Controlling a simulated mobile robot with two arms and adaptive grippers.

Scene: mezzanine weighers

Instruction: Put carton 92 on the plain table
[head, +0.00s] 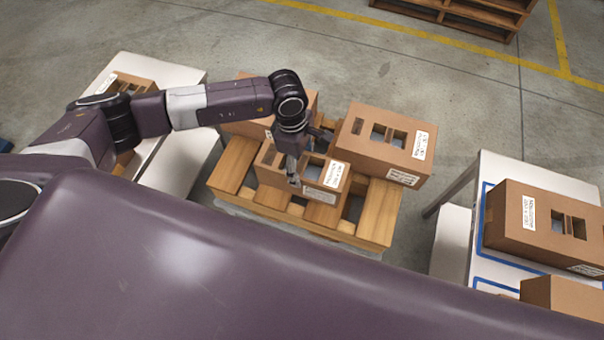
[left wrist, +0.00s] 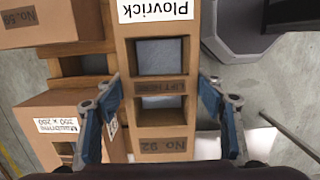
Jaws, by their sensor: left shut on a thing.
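Carton 92 (head: 268,180) is a brown box with openings in its top and white labels, at the near side of a wooden pallet (head: 233,165). I cannot tell whether the carton is clear of the pallet. A white table without visible markings (head: 182,145) stands at left, partly behind my arm. My right gripper is not in view.
A larger carton (head: 365,150) sits close on the right of the pallet, another (head: 240,128) behind left. A carton (head: 142,92) is on the left table. The right table (head: 500,170) has blue outlines and cartons (head: 510,235). Floor between pallet and right table is clear.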

